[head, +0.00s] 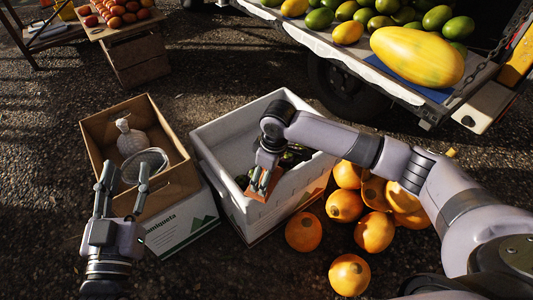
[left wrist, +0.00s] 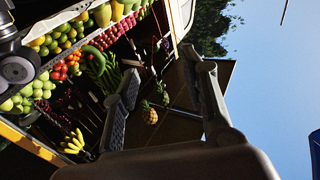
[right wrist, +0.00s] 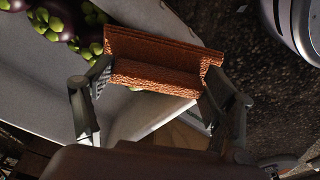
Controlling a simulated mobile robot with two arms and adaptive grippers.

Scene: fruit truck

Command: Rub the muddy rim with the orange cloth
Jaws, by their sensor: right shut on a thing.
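The orange cloth (head: 264,186) is a folded, rough orange-brown piece at the near rim of the white crate (head: 213,181). My right gripper (head: 261,180) is shut on it. In the right wrist view the cloth (right wrist: 160,75) spans between both fingers of the gripper (right wrist: 155,95), against the pale crate wall (right wrist: 40,85). I cannot tell how firmly it touches the rim. The cloth and gripper hide part of the rim, and I cannot make out mud there. My left gripper (head: 124,174) is open and empty by the cardboard box; its spread fingers show in the left wrist view (left wrist: 165,100).
Dark purple produce with green tops (right wrist: 65,20) lies in the crate. The cardboard box (head: 100,150) at left holds a pale netted bundle (head: 130,138) and a clear rounded item. Several orange squashes (head: 374,231) lie right of the crate. The truck bed (head: 345,52) with fruit stands behind.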

